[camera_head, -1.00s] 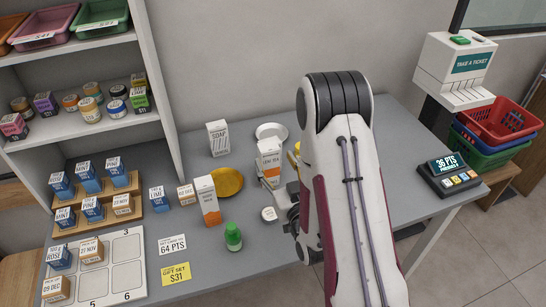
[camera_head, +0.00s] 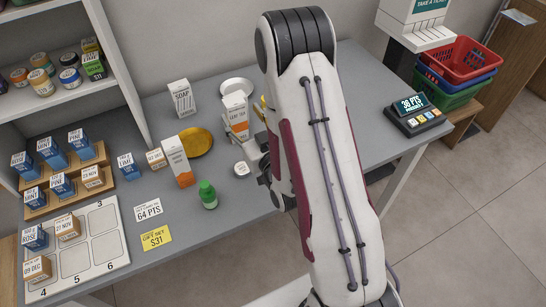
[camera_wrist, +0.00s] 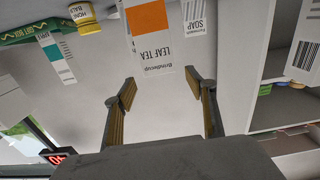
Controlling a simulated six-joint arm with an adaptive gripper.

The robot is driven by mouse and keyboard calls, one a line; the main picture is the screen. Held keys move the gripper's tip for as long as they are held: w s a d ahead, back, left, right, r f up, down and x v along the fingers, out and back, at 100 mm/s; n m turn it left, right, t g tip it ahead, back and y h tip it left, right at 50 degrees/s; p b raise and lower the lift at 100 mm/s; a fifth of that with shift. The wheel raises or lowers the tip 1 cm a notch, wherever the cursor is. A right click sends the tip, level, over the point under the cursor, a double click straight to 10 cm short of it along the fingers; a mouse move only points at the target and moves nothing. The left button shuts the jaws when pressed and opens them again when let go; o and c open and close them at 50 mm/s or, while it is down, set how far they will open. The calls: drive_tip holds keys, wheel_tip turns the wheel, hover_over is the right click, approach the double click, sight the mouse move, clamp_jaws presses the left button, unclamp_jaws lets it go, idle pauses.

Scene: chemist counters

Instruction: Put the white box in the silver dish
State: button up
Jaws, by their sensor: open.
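The silver dish (camera_head: 236,88) is round and shallow and stands at the back of the grey counter, behind the white and orange leaf tea box (camera_head: 235,117). The soap box (camera_head: 182,98), white with grey print, stands upright left of the dish. In the wrist view, which is upside down, my gripper (camera_wrist: 165,88) is open and empty. The leaf tea box (camera_wrist: 150,45) is straight ahead, beyond the fingertips, and the soap box (camera_wrist: 194,22) is farther back to its right. In the head view my arm hides most of the gripper, right of the tea box.
A white and orange box (camera_head: 178,162), a yellow dish (camera_head: 197,142), a green-capped bottle (camera_head: 208,195) and a small round tin (camera_head: 242,168) stand close by. A points display (camera_head: 415,110) is at the right end. Shelves with goods are at left.

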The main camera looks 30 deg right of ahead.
drive_tip(key=shift+w+a+r+g, duration=0.15)
drive_tip(key=shift+w+r+g, duration=0.3)
drive_tip(key=shift+r, duration=0.4)
drive_tip(key=shift+w+a+r+g, duration=0.2)
drive_tip(key=shift+r+g, duration=0.15)
drive_tip(key=shift+r, duration=0.15)
drive_tip(key=s+a+r+g, duration=0.2)
drive_tip(key=s+r+g, duration=0.4)
drive_tip(key=s+r, duration=0.6)
drive_tip(key=s+a+r+g, duration=0.1)
drive_tip(key=s+g, duration=0.3)
drive_tip(key=s, duration=1.7)
drive_tip(key=shift+s+a+r, duration=0.15)
drive_tip(key=shift+s+a, duration=0.05)
drive_tip(key=shift+a, duration=0.4)
drive_tip(key=shift+o, duration=0.5)
drive_tip(key=shift+w, duration=0.1)
